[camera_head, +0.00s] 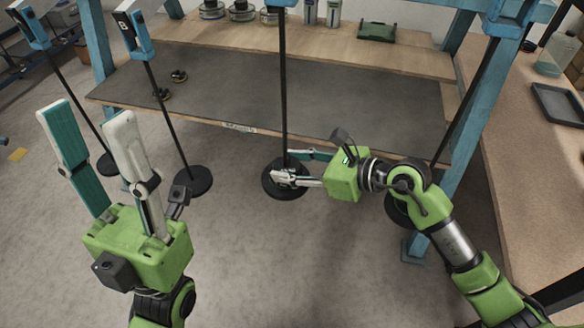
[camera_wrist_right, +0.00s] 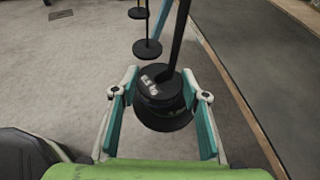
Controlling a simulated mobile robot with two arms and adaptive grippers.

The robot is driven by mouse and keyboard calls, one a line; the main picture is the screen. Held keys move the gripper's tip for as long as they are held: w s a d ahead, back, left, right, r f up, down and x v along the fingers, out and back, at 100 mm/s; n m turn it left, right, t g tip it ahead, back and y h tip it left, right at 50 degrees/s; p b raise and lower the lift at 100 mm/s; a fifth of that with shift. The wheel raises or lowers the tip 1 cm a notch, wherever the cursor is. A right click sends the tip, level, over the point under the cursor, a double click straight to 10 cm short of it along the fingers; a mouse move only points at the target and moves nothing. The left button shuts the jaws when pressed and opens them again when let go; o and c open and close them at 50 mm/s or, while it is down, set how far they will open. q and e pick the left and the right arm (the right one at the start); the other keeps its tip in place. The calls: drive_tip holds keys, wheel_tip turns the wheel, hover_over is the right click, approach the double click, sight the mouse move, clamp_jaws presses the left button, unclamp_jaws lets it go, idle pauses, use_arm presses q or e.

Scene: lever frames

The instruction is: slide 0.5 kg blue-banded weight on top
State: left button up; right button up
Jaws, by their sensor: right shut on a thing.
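A black weight (camera_wrist_right: 160,86) with a white label, apparently reading 0.5 kg, sits around a hanging rod (camera_head: 283,80) in the right wrist view. My right gripper (camera_head: 289,166) is shut on this weight, with one finger on each side. A wider black disc (camera_head: 284,192) lies below it at the rod's foot; it also shows in the right wrist view (camera_wrist_right: 165,122). I cannot tell whether the weight touches the disc. No blue band shows clearly. My left gripper (camera_head: 92,130) is open and empty, pointing up at the left.
Other hanging rods with black discs stand to the left (camera_head: 187,182) and behind my right arm (camera_head: 398,208). A workbench (camera_head: 330,100) lies behind the rods, between blue posts (camera_head: 98,40). A wooden side table (camera_head: 525,150) is at the right.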

drive_tip(key=shift+w+a+r, duration=0.1)
drive_tip(key=shift+w+r, duration=0.05)
drive_tip(key=shift+w, duration=0.75)
idle(0.7)
drive_tip(key=shift+f+b, duration=0.35)
drive_tip(key=shift+f, duration=0.1)
idle(0.4)
drive_tip(key=o, duration=1.4)
drive_tip(key=shift+f, duration=0.15)
